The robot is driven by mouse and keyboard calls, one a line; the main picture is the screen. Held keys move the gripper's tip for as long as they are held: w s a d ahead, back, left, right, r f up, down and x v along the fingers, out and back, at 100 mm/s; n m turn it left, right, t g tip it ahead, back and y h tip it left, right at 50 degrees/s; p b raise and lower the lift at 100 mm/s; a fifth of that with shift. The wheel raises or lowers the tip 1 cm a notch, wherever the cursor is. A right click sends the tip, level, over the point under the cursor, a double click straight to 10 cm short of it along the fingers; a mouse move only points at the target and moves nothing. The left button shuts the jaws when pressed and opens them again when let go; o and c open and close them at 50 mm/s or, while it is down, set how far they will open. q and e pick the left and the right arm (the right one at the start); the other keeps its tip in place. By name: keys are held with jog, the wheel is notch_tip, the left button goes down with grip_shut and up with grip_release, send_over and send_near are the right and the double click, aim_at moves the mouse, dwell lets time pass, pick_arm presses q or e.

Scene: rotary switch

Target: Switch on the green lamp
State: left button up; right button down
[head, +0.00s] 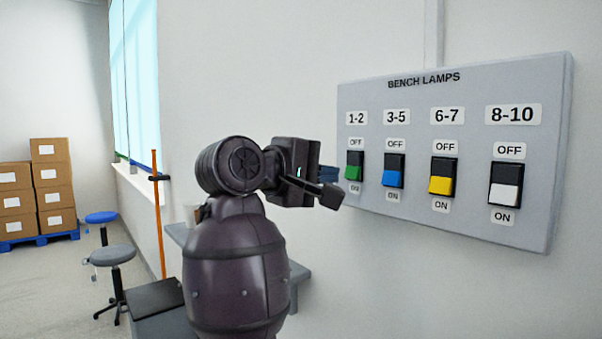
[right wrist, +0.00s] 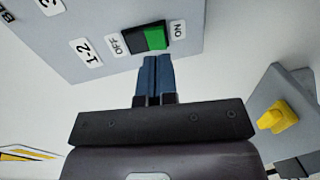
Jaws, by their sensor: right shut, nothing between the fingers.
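A grey panel (head: 420,100) marked BENCH LAMPS hangs on the wall with a row of rocker switches. The switch labelled 1-2 has a black upper half and a green lower half (head: 353,172), with OFF above and ON below. In the right wrist view the green half (right wrist: 155,38) lies by the ON label. My right gripper (head: 328,173) is shut and empty, just left of the green switch. In the right wrist view its blue fingertips (right wrist: 157,58) point at the switch, close to its edge; I cannot tell whether they touch. My left gripper is out of view.
Blue (head: 393,179), yellow (head: 441,185) and white (head: 505,193) switches sit to the right on the panel. A yellow knob (right wrist: 278,116) on a grey box shows in the right wrist view. Stools (head: 112,256) and cartons (head: 50,150) stand far left.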

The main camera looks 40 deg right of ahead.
aim_at(350, 175)
jog(key=shift+w+d+f, duration=0.1)
jog(key=shift+d+f, duration=0.05)
jog(key=shift+d, duration=0.8)
jog(key=shift+w+d+f, duration=0.1)
jog(key=shift+d+f, duration=0.05)
jog(key=shift+d, duration=0.8)
